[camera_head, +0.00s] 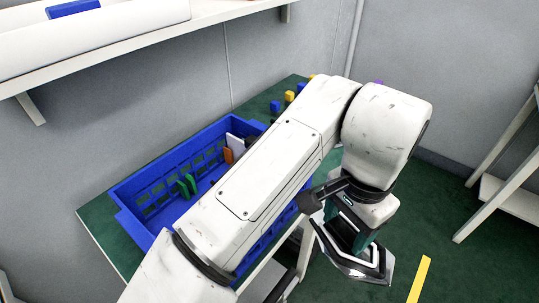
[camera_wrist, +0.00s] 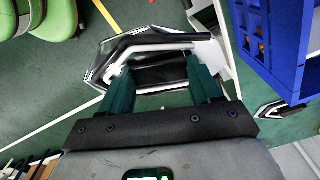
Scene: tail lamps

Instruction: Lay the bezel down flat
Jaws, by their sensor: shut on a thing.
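The bezel (camera_head: 372,268) is a dark, angular frame with a bright silver-white border. My gripper (camera_head: 348,236) is shut on it and holds it in the air beyond the right side of the table, over the green floor. In the wrist view the bezel (camera_wrist: 118,52) lies across the tips of my teal fingers (camera_wrist: 165,88), with its opening facing the camera. It hangs tilted in the head view and touches no surface that I can see. Part of its near edge is hidden by the fingers.
A green-topped table (camera_head: 100,222) carries a blue crate (camera_head: 150,168) with upright pieces inside; my arm covers much of it. The crate (camera_wrist: 283,50) is at the wrist view's right. A white shelf (camera_head: 100,45) hangs above. A yellow strip (camera_head: 419,280) marks open floor.

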